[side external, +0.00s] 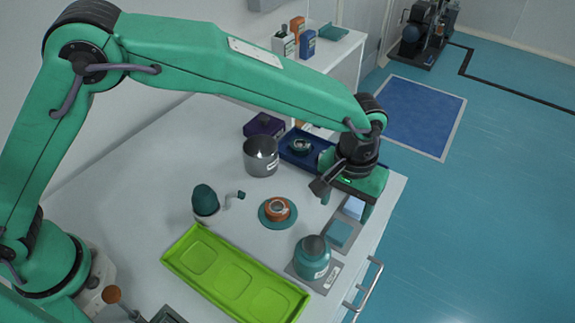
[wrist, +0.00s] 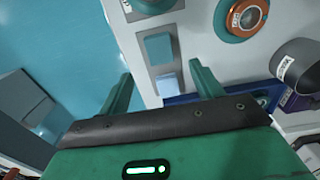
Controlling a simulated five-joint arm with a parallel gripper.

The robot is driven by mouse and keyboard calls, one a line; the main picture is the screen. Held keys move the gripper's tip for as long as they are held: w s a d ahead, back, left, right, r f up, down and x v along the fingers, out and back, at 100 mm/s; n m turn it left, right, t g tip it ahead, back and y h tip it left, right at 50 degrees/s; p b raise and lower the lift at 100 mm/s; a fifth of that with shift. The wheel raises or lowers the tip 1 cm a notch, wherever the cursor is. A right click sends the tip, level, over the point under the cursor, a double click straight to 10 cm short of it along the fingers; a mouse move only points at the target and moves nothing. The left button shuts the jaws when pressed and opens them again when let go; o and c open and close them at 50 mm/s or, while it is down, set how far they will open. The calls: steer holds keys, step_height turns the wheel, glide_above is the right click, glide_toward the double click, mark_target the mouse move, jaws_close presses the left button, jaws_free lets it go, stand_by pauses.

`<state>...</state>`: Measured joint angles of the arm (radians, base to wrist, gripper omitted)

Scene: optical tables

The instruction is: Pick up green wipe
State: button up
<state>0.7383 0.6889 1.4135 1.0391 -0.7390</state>
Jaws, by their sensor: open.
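A flat teal-green square (side external: 340,233), which looks like the green wipe, lies on a grey strip near the table's right edge. It also shows in the wrist view (wrist: 158,48), ahead of the fingertips. A pale blue square (side external: 354,207) lies beside it on the same strip and shows in the wrist view (wrist: 168,86) between the fingers. My gripper (side external: 347,200) is open and empty above the pale blue end of the strip. In the wrist view its two fingers (wrist: 160,70) stand wide apart. Its height above the table is hard to tell.
A teal jar (side external: 312,262) stands on a grey pad close to the wipe. An orange ring-shaped piece (side external: 277,209) on a teal disc, a metal cup (side external: 261,157), a blue tray (side external: 291,152) and a lime tray (side external: 232,278) are nearby. A handle (side external: 365,285) sticks out from the table's edge.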

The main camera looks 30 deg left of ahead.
mark_target(339, 231)
steer(key=shift+f, duration=1.35)
steer(key=shift+f, duration=0.1)
steer(key=shift+s+f, duration=0.1)
steer(key=shift+f, duration=2.4)
steer(key=c, duration=1.1)
steer(key=shift+c, duration=0.2)
steer(key=shift+r, duration=0.15)
step_height(339, 231, up, 10)
